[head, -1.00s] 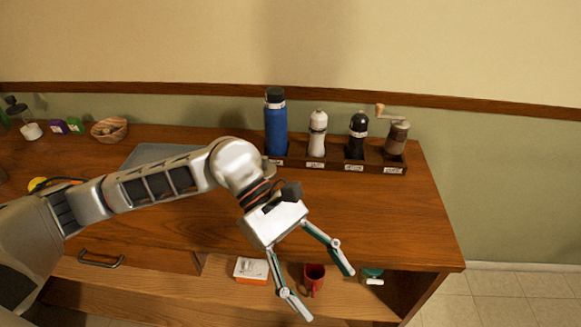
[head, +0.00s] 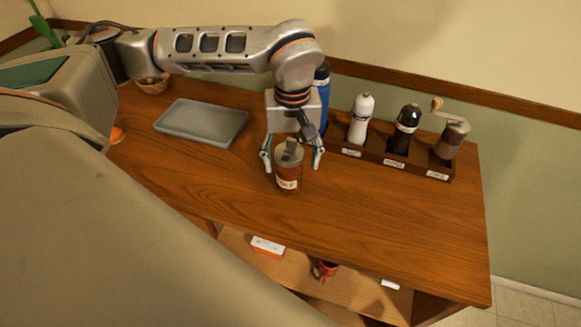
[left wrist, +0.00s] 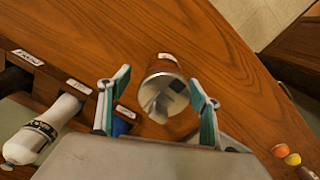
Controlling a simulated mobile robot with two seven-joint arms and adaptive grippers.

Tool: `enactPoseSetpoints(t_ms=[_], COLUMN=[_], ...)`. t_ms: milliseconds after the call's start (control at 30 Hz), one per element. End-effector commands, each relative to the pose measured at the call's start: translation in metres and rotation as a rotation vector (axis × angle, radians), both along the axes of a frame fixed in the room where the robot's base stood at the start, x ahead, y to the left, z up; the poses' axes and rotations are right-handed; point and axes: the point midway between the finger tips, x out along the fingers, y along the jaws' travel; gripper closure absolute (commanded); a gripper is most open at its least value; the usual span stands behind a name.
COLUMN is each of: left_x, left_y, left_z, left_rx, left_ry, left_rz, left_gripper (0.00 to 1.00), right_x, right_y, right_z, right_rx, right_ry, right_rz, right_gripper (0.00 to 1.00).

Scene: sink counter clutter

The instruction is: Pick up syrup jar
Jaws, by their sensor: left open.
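The syrup jar (head: 288,182) is a brown jar with a grey lid and a pale label, upright on the wooden counter near its middle. My left gripper (head: 292,162) is over the jar, pointing down, with its fingers spread on either side of the lid. In the left wrist view the jar (left wrist: 163,66) shows between the two open fingers (left wrist: 160,80), with visible gaps to both. I cannot tell how far down the jar the fingertips reach. My right gripper is not in view.
A dark wooden rack (head: 391,161) behind and right holds a blue bottle (head: 323,88), a white mill (head: 360,118), a black mill (head: 404,128) and a grinder (head: 451,138). A grey tray (head: 202,121) lies to the left. The counter right of the jar is clear.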

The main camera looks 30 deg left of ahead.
Motion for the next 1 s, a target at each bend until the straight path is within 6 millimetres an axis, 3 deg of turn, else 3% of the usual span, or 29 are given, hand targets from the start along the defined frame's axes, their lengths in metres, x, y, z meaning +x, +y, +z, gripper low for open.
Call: enactPoseSetpoints(t_ms=[333,667,867,1000], left_x=[-0.005,-0.004,-0.004,-0.004], left_y=[0.005,0.005,0.005,0.005], left_z=[-0.042,-0.047,-0.047,-0.047], left_rx=[-0.002,-0.001,-0.001,-0.002], left_ry=[0.004,0.0,0.001,0.0], left_rz=[0.002,0.001,0.001,0.001], left_gripper=[0.37,0.37,0.89,0.89], right_x=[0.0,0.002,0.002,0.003], right_y=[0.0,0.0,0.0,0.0], right_z=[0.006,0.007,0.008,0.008], right_rx=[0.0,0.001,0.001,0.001], right_ry=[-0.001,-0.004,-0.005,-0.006], right_rz=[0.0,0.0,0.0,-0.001], right_gripper=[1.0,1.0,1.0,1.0])
